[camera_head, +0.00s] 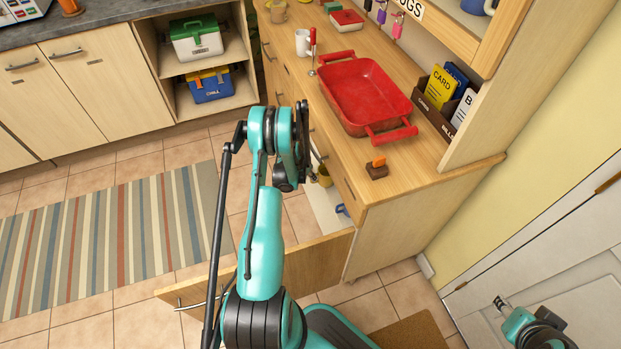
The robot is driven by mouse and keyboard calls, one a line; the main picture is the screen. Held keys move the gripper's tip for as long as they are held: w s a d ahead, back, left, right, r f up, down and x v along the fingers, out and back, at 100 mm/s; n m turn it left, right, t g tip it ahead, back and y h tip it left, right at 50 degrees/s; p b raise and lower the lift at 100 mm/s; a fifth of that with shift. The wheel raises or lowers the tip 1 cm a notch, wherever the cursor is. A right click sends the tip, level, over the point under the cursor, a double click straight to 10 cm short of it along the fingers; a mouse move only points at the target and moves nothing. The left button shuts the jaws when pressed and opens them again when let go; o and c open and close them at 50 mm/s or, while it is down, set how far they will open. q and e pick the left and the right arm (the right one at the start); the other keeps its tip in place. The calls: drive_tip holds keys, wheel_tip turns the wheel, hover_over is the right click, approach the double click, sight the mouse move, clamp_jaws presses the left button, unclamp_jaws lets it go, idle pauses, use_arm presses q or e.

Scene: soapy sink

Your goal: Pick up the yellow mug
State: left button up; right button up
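A blue mug (342,210) is near the yellow one. On the counter are a red tray (365,95), a white mug (303,42) and a tan cup (278,12). A striped rug (110,240) lies left.

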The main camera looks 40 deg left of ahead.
sight(323, 177)
use_arm(q)
drive_tip(key=v, duration=0.5)
drive_tip(key=shift+s+r, duration=0.1)
drive_tip(key=shift+r, duration=0.2)
drive_tip(key=o, duration=0.8)
drive_tip(key=shift+o, duration=0.2)
drive_tip(key=w+f+m+h, duration=0.1)
drive_tip(key=w+f+m, duration=0.1)
drive_tip(key=m, duration=0.6)
drive_tip(key=w+f+m+g+h, duration=0.1)
drive_tip(key=f+m, duration=0.2)
drive_tip(key=m, duration=0.5)
drive_tip(key=w+f+m+g+h, duration=0.1)
drive_tip(key=w+f+m, duration=0.1)
drive_tip(key=m, duration=0.6)
drive_tip(key=shift+w+f, duration=0.2)
drive_tip(key=shift+f, duration=0.25)
drive_tip(key=shift+w+f, duration=0.2)
drive_tip(key=shift+f, duration=0.2)
drive_tip(key=shift+r, duration=0.1)
